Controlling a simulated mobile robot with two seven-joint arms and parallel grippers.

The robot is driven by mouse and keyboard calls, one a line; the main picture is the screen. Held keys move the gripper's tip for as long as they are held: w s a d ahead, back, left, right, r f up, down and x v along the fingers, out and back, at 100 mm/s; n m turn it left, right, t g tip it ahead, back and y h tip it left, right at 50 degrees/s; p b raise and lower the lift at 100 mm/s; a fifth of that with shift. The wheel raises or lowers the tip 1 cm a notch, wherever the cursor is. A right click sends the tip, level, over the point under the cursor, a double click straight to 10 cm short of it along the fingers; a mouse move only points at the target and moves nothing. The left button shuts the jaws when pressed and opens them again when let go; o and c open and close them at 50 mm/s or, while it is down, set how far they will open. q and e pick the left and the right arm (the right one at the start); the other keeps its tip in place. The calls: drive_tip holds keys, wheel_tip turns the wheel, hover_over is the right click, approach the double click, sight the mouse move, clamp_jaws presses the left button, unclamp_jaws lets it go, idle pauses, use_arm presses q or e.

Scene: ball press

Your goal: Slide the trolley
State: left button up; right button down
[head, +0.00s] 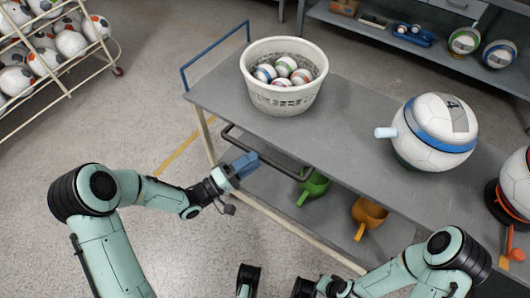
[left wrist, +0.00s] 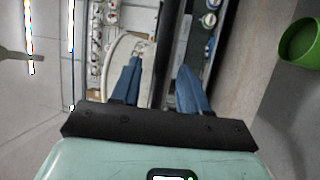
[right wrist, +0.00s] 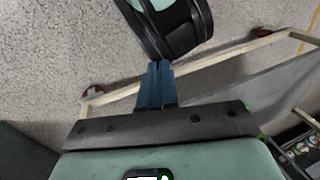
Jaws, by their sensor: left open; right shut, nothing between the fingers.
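The trolley (head: 350,112) is a long grey cart with a top, a lower shelf and pale legs. A dark bar handle (head: 288,169) runs along its near side, and a blue rail (head: 215,57) stands at its far left end. My left gripper (head: 245,164) is open at the dark bar. In the left wrist view the bar (left wrist: 168,50) passes between the blue fingers (left wrist: 159,66); I cannot tell whether they touch it. My right gripper (right wrist: 158,66) is shut and empty, above the floor by the trolley's lower frame. Its fingertips are not clear in the head view.
A white basket (head: 283,98) of balls and a large ball-shaped device (head: 436,132) stand on the trolley top. Green (head: 313,187) and orange (head: 368,214) vessels sit on the lower shelf. A ball rack (head: 58,62) is at left, a shelf behind. Floor left of the trolley is clear.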

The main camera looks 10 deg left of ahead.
use_arm(q)
drive_tip(key=x, duration=0.5)
drive_tip(key=shift+w+d+b, duration=0.1)
drive_tip(key=shift+b, duration=0.2)
drive_tip(key=shift+r, duration=0.15)
clamp_jaws()
